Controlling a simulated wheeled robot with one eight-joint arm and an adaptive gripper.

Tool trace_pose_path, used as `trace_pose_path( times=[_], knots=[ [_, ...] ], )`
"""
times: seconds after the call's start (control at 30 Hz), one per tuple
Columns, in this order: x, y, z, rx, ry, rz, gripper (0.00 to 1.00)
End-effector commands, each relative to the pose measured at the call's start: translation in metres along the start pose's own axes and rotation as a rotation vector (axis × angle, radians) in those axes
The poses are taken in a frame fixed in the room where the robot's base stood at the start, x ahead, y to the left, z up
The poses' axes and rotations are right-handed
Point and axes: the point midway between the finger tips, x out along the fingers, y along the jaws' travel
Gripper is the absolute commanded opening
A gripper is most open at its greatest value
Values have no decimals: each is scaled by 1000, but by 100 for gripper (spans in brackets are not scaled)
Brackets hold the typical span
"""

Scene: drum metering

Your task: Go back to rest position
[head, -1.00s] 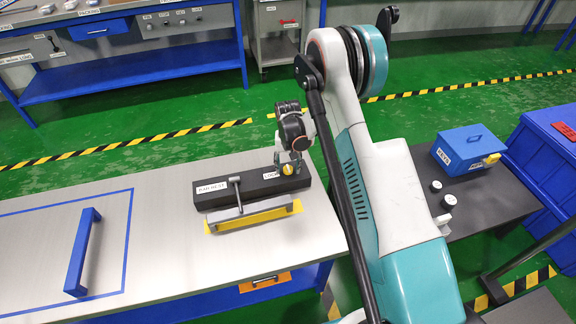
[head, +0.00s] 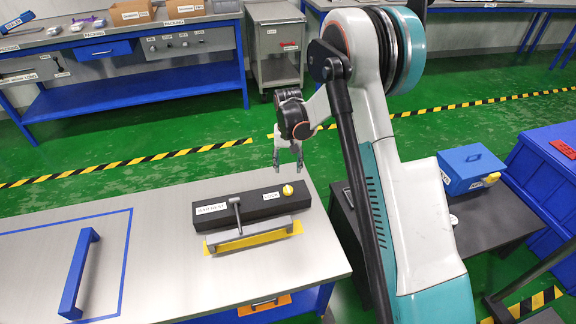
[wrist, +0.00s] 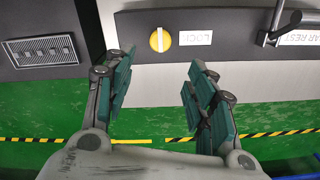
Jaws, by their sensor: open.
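My gripper (head: 288,172) is open and empty. In the head view it hangs in the air above and behind the right end of the black bar rest block (head: 222,214). A yellow knob (head: 288,190) sits on that block beside a LOCK label. In the wrist view the yellow knob (wrist: 160,41) shows beyond the fingertips, apart from them. My gripper's two fingers (wrist: 155,85) are spread wide there with nothing between them.
A grey bar (head: 250,235) stands on a yellow patch in front of the block. A blue handle (head: 80,272) lies inside a blue outline on the table (head: 155,260). A dark side table with a blue box (head: 472,168) stands right. Blue benches stand behind.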

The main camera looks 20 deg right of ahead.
Motion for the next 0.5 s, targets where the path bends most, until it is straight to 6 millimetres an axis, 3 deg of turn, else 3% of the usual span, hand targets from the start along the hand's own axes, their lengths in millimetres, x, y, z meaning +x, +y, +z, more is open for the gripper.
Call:
trace_pose_path(
  times=[0.33, 0.5],
  knots=[
    [-3, 0, 1, -1, 3, -1, 51],
    [-35, 3, 9, -14, 31, -9, 51]
  ],
)
